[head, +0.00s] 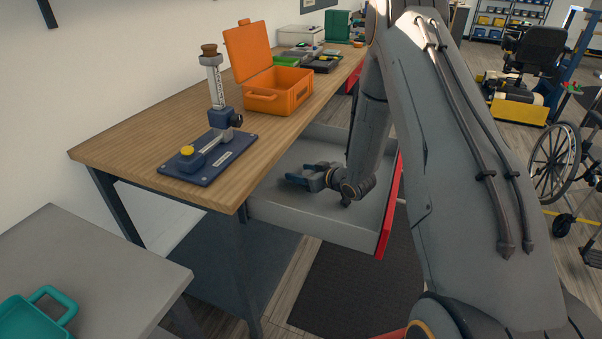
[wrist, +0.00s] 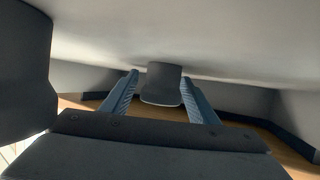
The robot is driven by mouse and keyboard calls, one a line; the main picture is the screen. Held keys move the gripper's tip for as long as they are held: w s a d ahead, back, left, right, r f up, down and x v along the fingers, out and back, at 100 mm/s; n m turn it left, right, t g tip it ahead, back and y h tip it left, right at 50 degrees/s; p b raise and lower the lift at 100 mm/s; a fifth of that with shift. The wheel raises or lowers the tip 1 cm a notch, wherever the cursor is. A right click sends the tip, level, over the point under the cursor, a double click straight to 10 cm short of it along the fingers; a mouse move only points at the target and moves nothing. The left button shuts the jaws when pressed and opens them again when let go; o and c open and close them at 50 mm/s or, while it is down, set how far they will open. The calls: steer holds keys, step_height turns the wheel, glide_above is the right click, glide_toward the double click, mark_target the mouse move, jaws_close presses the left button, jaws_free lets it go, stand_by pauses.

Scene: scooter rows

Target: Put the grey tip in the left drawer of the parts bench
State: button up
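The left drawer (head: 318,229) of the parts bench is pulled out, with its red front edge at the right. My gripper (head: 300,175) is low inside it, close to its floor. In the wrist view, the two blue fingers of my gripper (wrist: 162,82) are spread apart. A dark grey rounded piece, which looks like the grey tip (wrist: 162,84), sits between them near the fingertips. Narrow gaps show beside it, and it seems to be at the drawer floor; contact there is unclear. I cannot make out the tip in the head view.
On the wooden bench top (head: 140,153) stand a blue-based fixture (head: 211,158) and an open orange case (head: 281,92). A grey table (head: 100,270) with a teal tray (head: 30,318) is at the lower left. A wheelchair (head: 553,165) is at the right.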

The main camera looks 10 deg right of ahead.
mark_target(308, 172)
steer(key=shift+r, duration=0.1)
steer(key=b+v, duration=0.1)
steer(key=v, duration=0.6)
steer(key=shift+s+d+r, duration=0.1)
steer(key=shift+s+d+r+h, duration=0.15)
steer(key=shift+r+h, duration=0.25)
steer(key=s+r+g+h, duration=0.1)
steer(key=s+d+r+m+g+h, duration=0.1)
steer(key=s+h, duration=0.1)
steer(key=shift+s+d+r+m+g, duration=0.1)
steer(key=shift+d+r+m+g, duration=0.1)
steer(key=shift+m+g, duration=0.1)
steer(key=s+a+r+m+g, duration=0.1)
steer(key=s+a+r+g, duration=0.1)
steer(key=s, duration=0.7)
steer(key=s+a+r+m+g+h, duration=0.1)
steer(key=s+r+g, duration=0.2)
steer(key=s, duration=0.7)
steer(key=s+a+r+m+g+h, duration=0.1)
steer(key=s+g, duration=0.3)
steer(key=s, duration=0.5)
steer(key=shift+s+a+r+m, duration=0.35)
steer(key=shift+a+r+m, duration=0.05)
steer(key=shift+a+r, duration=0.45)
